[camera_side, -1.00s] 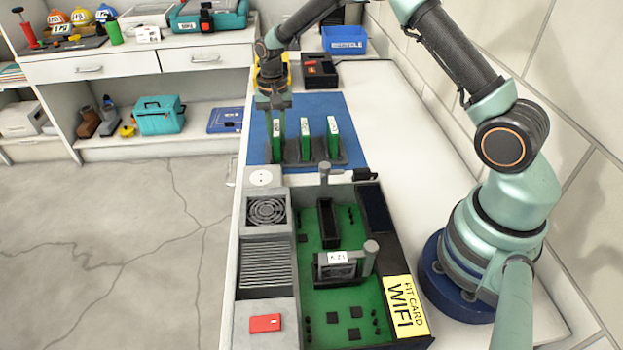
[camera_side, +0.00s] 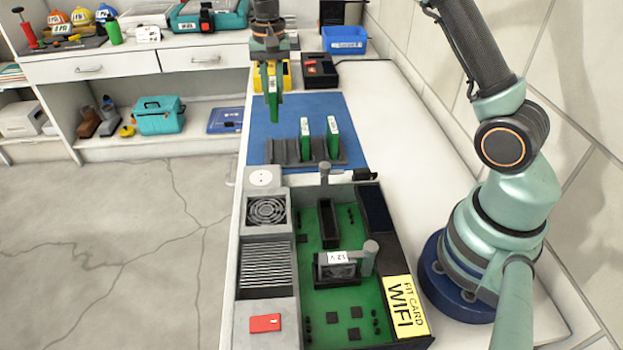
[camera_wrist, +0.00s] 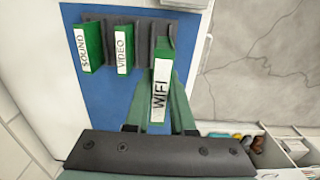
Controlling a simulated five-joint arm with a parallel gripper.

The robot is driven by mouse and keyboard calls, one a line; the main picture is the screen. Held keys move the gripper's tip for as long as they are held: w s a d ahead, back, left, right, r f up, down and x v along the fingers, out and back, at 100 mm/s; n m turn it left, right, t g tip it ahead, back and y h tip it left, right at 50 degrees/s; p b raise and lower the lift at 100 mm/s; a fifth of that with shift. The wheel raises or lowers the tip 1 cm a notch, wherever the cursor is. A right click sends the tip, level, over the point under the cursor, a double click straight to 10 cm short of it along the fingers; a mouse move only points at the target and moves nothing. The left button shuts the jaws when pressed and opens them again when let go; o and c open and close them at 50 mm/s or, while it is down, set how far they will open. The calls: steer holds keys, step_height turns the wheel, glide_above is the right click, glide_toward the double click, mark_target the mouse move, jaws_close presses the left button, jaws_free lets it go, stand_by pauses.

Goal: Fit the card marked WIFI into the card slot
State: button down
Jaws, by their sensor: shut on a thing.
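My gripper (camera_side: 272,78) is shut on a green card with a white label (camera_side: 273,103), held upright above the left end of the dark card rack (camera_side: 278,152). In the wrist view the held card's label reads WIFI (camera_wrist: 161,90). The cards marked VIDEO (camera_wrist: 123,50) and SOUND (camera_wrist: 85,50) stand in the rack. The open computer case (camera_side: 400,240) lies in front with a green board (camera_side: 322,298). On the board is a dark, narrow, empty-looking slot (camera_side: 327,222). A yellow sign (camera_side: 402,306) on the case reads FIT CARD WIFI.
A grey post (camera_side: 325,172) rises at the case's back edge, and a labelled module with a grey knob (camera_side: 370,250) stands on the board. A blue bin (camera_side: 345,40) and a dark red-and-black tray (camera_side: 320,70) are at the back. The white bench right of the blue mat is clear.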

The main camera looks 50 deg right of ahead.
mark_target(272, 84)
step_height(272, 84, up, 8)
steer(key=s+a+r, duration=0.1)
steer(key=s+a, duration=0.5)
steer(key=s, duration=0.6)
steer(key=s+a+r, duration=0.1)
steer(key=s+a, duration=0.4)
steer(key=s, duration=0.7)
step_height(272, 84, down, 21)
steer(key=shift+s+r, duration=0.15)
steer(key=shift+r, duration=0.05)
steer(key=shift+f, duration=0.1)
steer(key=c, duration=0.8)
jaws_free()
steer(key=shift+o, duration=0.2)
